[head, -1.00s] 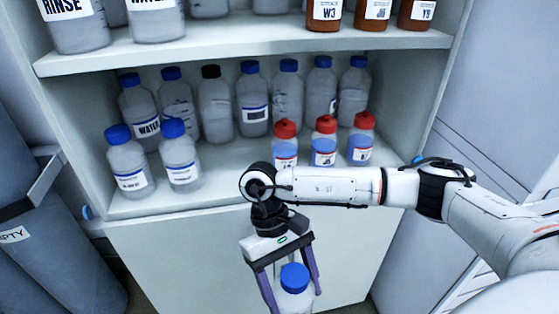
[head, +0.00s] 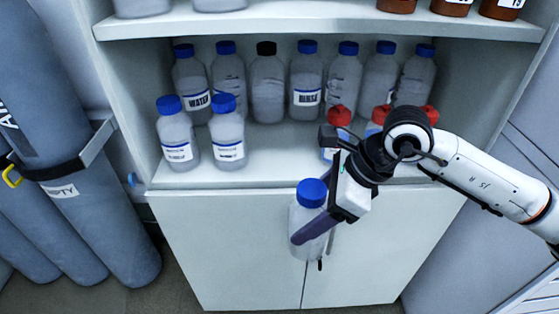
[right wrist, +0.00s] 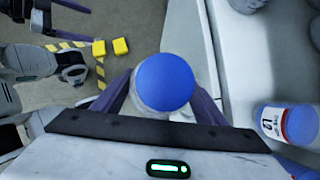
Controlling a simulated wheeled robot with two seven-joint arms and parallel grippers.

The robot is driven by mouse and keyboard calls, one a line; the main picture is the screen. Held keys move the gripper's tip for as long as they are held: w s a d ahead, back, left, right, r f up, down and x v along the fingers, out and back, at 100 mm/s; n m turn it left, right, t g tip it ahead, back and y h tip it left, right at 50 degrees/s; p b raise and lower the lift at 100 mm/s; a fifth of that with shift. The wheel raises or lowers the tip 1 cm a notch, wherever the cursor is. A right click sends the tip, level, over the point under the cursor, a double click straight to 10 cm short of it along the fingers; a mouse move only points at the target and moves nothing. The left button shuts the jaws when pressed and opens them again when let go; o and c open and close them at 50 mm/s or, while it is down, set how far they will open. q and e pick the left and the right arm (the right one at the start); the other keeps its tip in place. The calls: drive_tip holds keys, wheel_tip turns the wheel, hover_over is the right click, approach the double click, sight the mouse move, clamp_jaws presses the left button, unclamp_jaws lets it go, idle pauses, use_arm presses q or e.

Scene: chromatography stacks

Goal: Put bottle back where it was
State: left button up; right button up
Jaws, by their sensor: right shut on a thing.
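A clear bottle with a blue cap (head: 309,218) is held upright by my right gripper (head: 318,228), in front of the cabinet doors and below the open shelf. In the right wrist view the blue cap (right wrist: 165,82) sits between the two purple fingers, which are closed on the bottle. The lower shelf (head: 270,160) holds two front bottles at the left, one blue-capped bottle (head: 177,140) and another blue-capped bottle (head: 228,138). Behind them runs a row of clear bottles (head: 307,85). My left gripper is not clearly in the head view.
Red-capped bottles (head: 340,117) stand at the right of the shelf, partly hidden by my right arm. The shelf front between them and the left pair is bare. An upper shelf (head: 300,22) holds brown bottles (head: 452,6). Grey gas cylinders (head: 80,150) stand at the left.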

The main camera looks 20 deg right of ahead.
drive_tip(key=w+r+m+t+h, duration=0.1)
drive_tip(key=r+m, duration=0.1)
drive_tip(key=m, duration=0.1)
drive_tip(key=w+r+m+t+h, duration=0.1)
drive_tip(key=r+m+h, duration=0.1)
drive_tip(key=m, duration=0.2)
drive_tip(key=w+r+m+t+h, duration=0.1)
drive_tip(key=r+m, duration=0.2)
drive_tip(key=shift+a+m, duration=0.4)
drive_tip(key=shift+w+d+r+m+h+b, duration=0.1)
drive_tip(key=shift+w+r+m+h+b, duration=0.25)
drive_tip(key=shift+m+h, duration=0.4)
drive_tip(key=shift+w+r+m, duration=0.2)
drive_tip(key=shift+m, duration=0.05)
use_arm(q)
drive_tip(key=p, duration=0.1)
drive_tip(key=r+p, duration=0.1)
drive_tip(key=p, duration=0.1)
drive_tip(key=shift+s+a+r, duration=0.1)
drive_tip(key=shift+s+a, duration=0.05)
drive_tip(key=shift+a, duration=0.2)
use_arm(e)
drive_tip(key=w+d+f, duration=0.1)
drive_tip(key=w, duration=1.6)
drive_tip(key=shift+w+d+f, duration=0.15)
drive_tip(key=shift+d+f, duration=0.15)
drive_tip(key=shift+d, duration=0.05)
drive_tip(key=o, duration=1.3)
drive_tip(key=shift+f, duration=0.15)
